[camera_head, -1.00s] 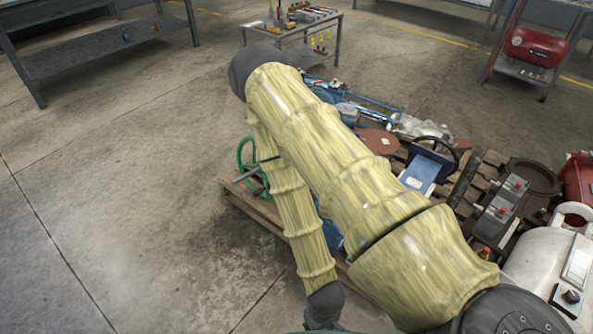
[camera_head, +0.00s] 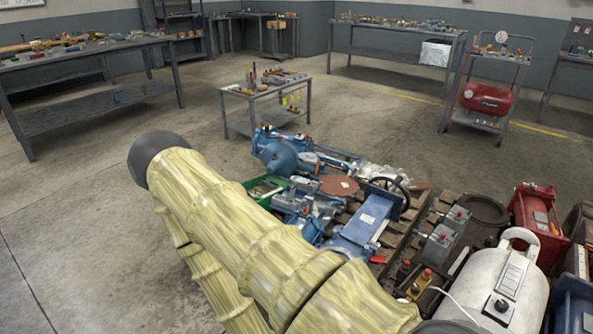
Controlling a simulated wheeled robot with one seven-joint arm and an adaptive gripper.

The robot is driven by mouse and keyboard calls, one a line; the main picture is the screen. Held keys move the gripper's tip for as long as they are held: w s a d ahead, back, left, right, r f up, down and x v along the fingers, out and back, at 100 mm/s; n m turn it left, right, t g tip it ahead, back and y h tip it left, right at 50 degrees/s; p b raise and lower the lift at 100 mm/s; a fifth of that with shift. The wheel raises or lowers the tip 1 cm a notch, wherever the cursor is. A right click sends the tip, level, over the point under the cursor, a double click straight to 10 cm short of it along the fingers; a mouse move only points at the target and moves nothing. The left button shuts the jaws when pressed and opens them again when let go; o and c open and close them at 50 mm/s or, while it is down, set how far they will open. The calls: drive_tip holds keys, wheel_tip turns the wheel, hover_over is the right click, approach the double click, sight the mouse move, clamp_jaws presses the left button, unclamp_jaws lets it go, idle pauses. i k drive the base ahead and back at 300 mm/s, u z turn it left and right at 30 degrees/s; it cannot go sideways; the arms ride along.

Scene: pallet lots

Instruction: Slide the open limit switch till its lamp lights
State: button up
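Two grey boxes with red tops, one farther back (camera_head: 456,216) and one nearer (camera_head: 438,244), stand in a row on the pallet (camera_head: 420,228) at right. They may be the limit switches, but I cannot tell which one is open, and no lit lamp can be made out. A small yellow box with a red button (camera_head: 420,284) sits nearer, beside a white tank. My yellow-sleeved arm crosses the lower left and middle. My gripper is outside the view.
A blue valve with a black handwheel (camera_head: 370,222) stands left of the grey boxes. The white tank (camera_head: 495,282) and a red machine (camera_head: 538,222) crowd the right. A small tool table (camera_head: 265,95) stands behind. The floor at left is clear.

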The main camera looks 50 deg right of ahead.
sight(278, 199)
drive_tip(key=z, duration=0.65)
drive_tip(key=i, duration=0.55)
drive_tip(key=z, duration=0.8)
drive_tip(key=i, duration=0.7)
drive_tip(key=u, duration=0.05)
